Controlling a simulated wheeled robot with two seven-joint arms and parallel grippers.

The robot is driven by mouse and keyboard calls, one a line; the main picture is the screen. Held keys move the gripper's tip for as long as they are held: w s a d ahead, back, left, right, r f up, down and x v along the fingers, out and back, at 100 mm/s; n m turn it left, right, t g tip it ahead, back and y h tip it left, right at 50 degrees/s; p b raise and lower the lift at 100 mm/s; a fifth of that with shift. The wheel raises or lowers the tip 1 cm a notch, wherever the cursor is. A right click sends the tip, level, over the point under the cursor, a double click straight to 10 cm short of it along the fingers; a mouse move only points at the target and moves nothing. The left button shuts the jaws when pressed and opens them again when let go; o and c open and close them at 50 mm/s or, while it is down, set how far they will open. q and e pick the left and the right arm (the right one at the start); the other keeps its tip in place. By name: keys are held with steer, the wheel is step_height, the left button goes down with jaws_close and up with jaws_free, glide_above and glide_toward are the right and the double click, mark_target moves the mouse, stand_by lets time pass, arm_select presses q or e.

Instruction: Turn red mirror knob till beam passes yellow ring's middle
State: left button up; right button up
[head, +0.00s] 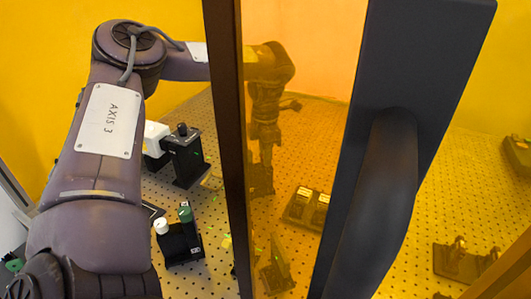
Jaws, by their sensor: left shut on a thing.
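My left gripper (262,182) shows through an amber pane, pointing down over the perforated table. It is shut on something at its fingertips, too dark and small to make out. A dark mount stands right below it. I cannot pick out the red mirror knob, the yellow ring's middle or a full beam; the amber tint hides colours. Small green glints of light show on a low plate (279,270) and near the left mounts. My right gripper is not in view.
A dark post (228,150) and a wide dark frame with a thick handle (395,190) block much of the view. A black mount with green and white knobs (183,243), a black-and-white device (186,158) and several low mounts (307,207) stand on the table (400,262).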

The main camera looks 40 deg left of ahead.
arm_select(q)
steer(key=shift+r, duration=0.15)
steer(key=m+p, duration=0.1)
steer(key=m, duration=0.2)
steer(key=shift+m, duration=2.2)
steer(key=shift+w, duration=0.1)
steer(key=o, duration=1)
